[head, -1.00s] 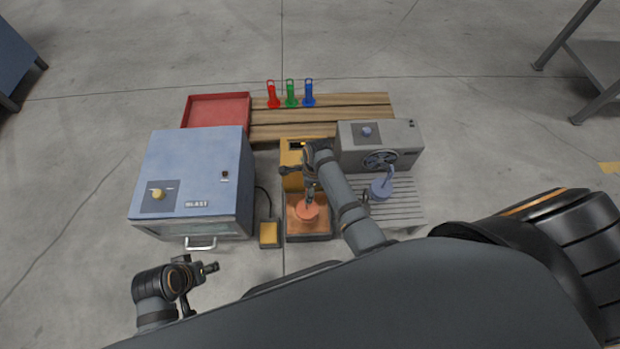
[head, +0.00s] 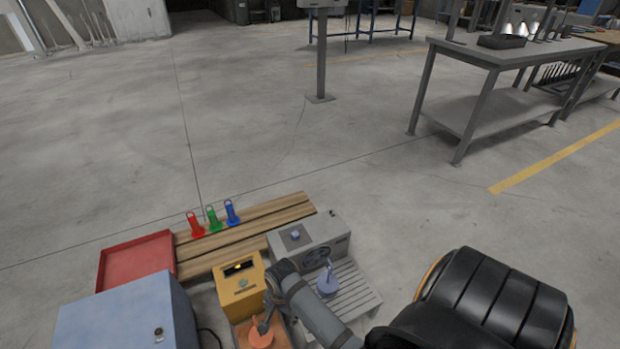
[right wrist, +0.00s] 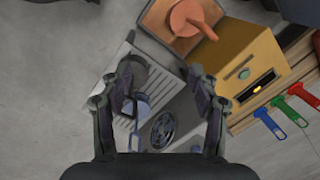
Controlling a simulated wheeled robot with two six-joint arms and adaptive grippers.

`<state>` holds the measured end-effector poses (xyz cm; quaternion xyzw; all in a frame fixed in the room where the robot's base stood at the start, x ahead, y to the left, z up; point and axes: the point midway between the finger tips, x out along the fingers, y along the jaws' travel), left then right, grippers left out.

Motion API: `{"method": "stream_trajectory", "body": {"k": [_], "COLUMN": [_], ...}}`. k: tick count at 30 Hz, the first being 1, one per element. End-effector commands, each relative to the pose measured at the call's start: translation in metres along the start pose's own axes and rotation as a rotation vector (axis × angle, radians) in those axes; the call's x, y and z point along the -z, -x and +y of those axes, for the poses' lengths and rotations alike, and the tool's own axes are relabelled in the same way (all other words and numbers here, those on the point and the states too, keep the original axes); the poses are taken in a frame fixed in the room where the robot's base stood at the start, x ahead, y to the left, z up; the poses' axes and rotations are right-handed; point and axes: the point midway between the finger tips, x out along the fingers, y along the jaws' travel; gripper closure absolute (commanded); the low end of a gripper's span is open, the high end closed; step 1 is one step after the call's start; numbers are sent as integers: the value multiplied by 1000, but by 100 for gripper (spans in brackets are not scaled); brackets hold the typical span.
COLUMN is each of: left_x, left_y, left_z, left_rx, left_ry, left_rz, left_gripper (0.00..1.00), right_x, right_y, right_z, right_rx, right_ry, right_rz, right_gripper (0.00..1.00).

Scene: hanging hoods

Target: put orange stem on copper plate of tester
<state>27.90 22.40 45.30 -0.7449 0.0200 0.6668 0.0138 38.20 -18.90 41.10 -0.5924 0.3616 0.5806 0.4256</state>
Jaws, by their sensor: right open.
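The orange stem (head: 261,336), a round disc with a post, stands on the copper plate (head: 243,335) in front of the yellow tester (head: 240,287). In the right wrist view the orange stem (right wrist: 184,18) and the copper plate (right wrist: 155,18) are at the top, with the tester (right wrist: 248,62) to their right. My left gripper is out of view.
A grey fan box (head: 308,243) and slatted rack (head: 355,293) with a blue stem (head: 327,281) stand right of the tester. A blue cabinet (head: 125,315) and red tray (head: 136,258) are left. Red, green and blue tags (head: 231,212) stand on wooden planks behind.

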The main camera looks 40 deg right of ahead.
Motion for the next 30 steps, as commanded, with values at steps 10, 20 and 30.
{"method": "stream_trajectory", "body": {"k": [10,20,30], "left_x": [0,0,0], "left_y": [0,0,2], "left_z": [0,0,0], "left_rx": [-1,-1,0], "left_ry": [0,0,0], "left_rz": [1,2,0], "left_gripper": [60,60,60], "right_x": [-6,-8,-8], "right_y": [46,52,52], "right_z": [100,105,105], "right_rx": [-21,-21,-23], "right_ry": [1122,1236,1233], "right_rz": [68,73,72], "right_gripper": [39,39,39]}}
